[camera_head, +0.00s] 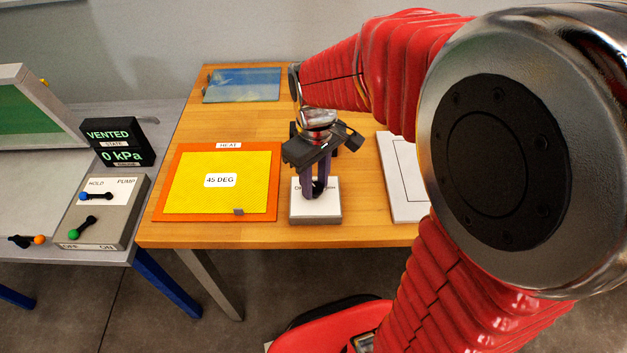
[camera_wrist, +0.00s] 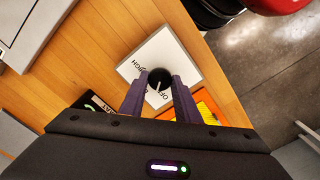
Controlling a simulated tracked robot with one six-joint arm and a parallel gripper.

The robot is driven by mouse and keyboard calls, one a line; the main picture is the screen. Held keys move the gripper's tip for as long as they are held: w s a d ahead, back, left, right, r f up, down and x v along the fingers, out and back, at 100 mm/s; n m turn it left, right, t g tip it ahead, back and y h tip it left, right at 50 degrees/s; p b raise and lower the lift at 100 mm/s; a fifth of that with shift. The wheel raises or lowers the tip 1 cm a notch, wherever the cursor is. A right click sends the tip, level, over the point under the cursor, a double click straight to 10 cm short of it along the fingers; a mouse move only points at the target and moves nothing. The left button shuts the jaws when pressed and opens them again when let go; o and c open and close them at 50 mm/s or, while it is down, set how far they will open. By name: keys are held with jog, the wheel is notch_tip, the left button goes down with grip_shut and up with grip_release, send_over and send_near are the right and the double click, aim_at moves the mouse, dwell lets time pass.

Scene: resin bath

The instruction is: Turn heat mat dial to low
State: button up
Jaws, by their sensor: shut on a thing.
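The heat mat (camera_head: 165,205) is an orange-edged yellow pad with "HEAT" and "45 DEG" labels, lying on the wooden table. To its right is a white dial box (camera_head: 315,217); its top also shows in the wrist view (camera_wrist: 183,65). The black dial knob (camera_wrist: 160,77) carries a white pointer line. "HIGH" and "OFF" print is readable beside it; the other marks are hidden. My gripper (camera_head: 317,191) points down over the box, its purple fingers shut on the knob from two sides. I cannot tell the pointer's exact setting.
A blue sheet (camera_head: 242,84) lies at the table's back left. A white panel (camera_head: 402,180) is right of the dial box. On the left bench are a pump switch box (camera_head: 105,212) and a black display (camera_head: 121,143) reading "VENTED" and "0 kPa".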

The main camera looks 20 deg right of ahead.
aim_at(315, 186)
jog(key=m, duration=0.6)
jog(key=shift+w+r+m, duration=0.1)
jog(key=shift+m, duration=0.3)
jog(key=o, duration=1)
jog(key=shift+o, duration=0.2)
notch_tip(315, 186, up, 14)
jog(key=shift+f, duration=0.2)
dwell(0.4)
